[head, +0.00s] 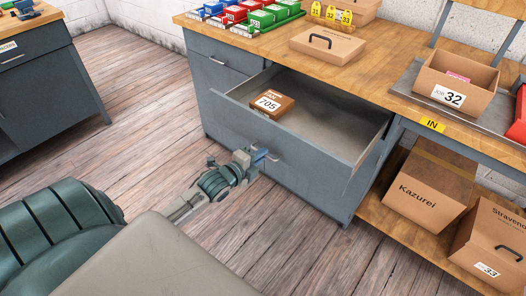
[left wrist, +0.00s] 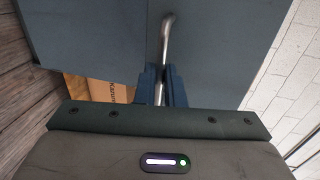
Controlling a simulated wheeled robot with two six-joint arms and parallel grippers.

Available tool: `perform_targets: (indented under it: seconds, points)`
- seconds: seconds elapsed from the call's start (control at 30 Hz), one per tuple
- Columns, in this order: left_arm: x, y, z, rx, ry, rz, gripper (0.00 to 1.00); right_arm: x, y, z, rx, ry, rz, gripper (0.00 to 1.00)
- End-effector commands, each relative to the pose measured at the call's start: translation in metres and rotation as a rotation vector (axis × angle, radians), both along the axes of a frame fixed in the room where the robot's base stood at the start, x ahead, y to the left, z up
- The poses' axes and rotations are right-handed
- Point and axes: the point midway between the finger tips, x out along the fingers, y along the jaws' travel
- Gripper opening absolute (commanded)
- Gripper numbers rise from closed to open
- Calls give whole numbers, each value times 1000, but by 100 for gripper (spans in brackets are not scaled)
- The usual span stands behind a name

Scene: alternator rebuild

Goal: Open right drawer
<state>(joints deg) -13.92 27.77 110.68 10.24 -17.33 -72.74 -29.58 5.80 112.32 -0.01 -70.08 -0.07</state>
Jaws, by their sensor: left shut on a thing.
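The right drawer (head: 290,165) of the workbench stands pulled well out, its grey inside showing. A small brown box marked 705 (head: 270,105) sits inside it towards the left. My left gripper (head: 258,161) is at the drawer's front, shut on the drawer handle (head: 272,155). In the left wrist view the metal handle (left wrist: 167,35) runs down between the two blue fingers of the left gripper (left wrist: 161,88). The gripped stretch is partly hidden by the fingers. My right gripper is in neither view.
Coloured bins (head: 262,18) and a lidded carton (head: 327,45) stand on the workbench top (head: 385,75). An open box marked 32 (head: 455,85) sits on a tray at right. Cartons (head: 430,190) fill the lower shelf. The wooden floor in front is clear.

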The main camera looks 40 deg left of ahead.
Motion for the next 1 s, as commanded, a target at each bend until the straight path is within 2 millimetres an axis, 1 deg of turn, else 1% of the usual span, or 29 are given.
perform_targets:
  seconds: [0.13, 0.47, 0.5, 0.57, 0.6, 0.87, 1.0]
  points:
    - [-2, 0, 1, 1, -1, 0, 0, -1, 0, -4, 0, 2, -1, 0]
    - [-3, 0, 0, 1, -1, 0, 0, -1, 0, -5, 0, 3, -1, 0]
    - [-3, 0, 0, 1, -1, 0, 15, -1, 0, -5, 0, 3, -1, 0]
    - [-3, 0, 0, 0, -1, 0, 26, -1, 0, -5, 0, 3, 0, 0]
    - [-3, 0, 0, 1, -1, 0, 30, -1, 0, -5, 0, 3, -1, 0]
    - [-3, 0, 1, 1, -1, 0, 30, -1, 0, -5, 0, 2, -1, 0]
    - [-11, 1, 2, 2, 1, 1, 30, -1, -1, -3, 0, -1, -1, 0]
